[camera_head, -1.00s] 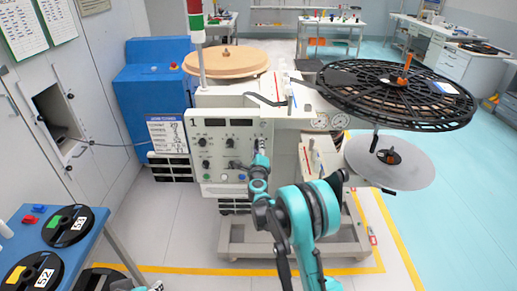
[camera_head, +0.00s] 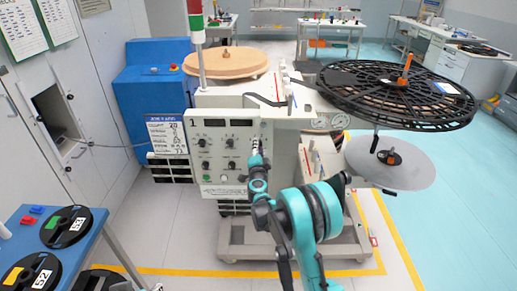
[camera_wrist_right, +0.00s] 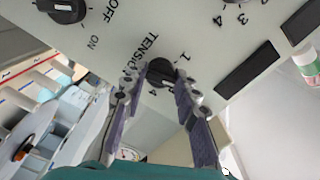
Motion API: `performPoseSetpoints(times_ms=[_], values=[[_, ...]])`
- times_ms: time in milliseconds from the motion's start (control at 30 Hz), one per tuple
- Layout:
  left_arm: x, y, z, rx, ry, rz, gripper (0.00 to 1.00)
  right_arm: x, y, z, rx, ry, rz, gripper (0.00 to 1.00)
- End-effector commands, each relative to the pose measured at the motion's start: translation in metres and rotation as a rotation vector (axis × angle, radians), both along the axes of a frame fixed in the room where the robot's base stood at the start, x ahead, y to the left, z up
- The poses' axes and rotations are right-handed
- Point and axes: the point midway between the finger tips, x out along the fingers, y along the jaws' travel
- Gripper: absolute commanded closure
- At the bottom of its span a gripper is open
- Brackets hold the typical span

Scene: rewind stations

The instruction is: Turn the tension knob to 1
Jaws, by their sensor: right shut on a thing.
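The tension knob (camera_wrist_right: 161,70) is a small dark round knob on the cream panel, under the word TENSION in the right wrist view. The figures 1 and 4 show beside it; its pointer is not clear. My right gripper (camera_wrist_right: 160,80) is shut on this knob, one finger on each side of it. In the head view my right gripper (camera_head: 256,148) is at the right part of the control panel (camera_head: 215,187) and hides the knob there. My left gripper is not in view.
Other dark knobs (camera_head: 229,143) sit left of my right gripper on the panel. A wide black reel (camera_head: 345,98) and a grey disc (camera_head: 418,174) overhang to the right. A blue table (camera_head: 88,250) with black spools stands at the lower left.

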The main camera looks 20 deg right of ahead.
Motion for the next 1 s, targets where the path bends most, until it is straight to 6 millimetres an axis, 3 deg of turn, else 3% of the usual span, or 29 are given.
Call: performPoseSetpoints(times_ms=[600,1000], values=[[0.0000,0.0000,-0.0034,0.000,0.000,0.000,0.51,0.0003,0.0007,0.0001,-0.552,0.159,0.000,0.99],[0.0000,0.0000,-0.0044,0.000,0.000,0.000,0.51,0.0002,0.0009,0.0002,-0.799,0.230,0.000,0.99]])
